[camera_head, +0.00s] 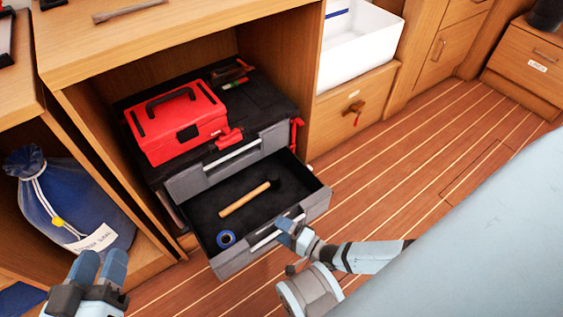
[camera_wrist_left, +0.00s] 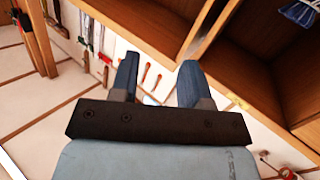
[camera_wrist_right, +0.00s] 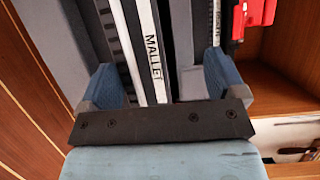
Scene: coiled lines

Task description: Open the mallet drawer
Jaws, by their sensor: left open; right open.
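The mallet drawer (camera_head: 318,205) is the lower grey drawer of a black tool chest, and it stands pulled well out.
A closed upper drawer (camera_head: 228,163) sits above the mallet drawer. A red toolbox (camera_head: 177,125) stands on the chest. A blue labelled bag (camera_head: 75,205) fills the left cubby. Wooden floor (camera_head: 400,170) is free at right, beside a white basin (camera_head: 358,45).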

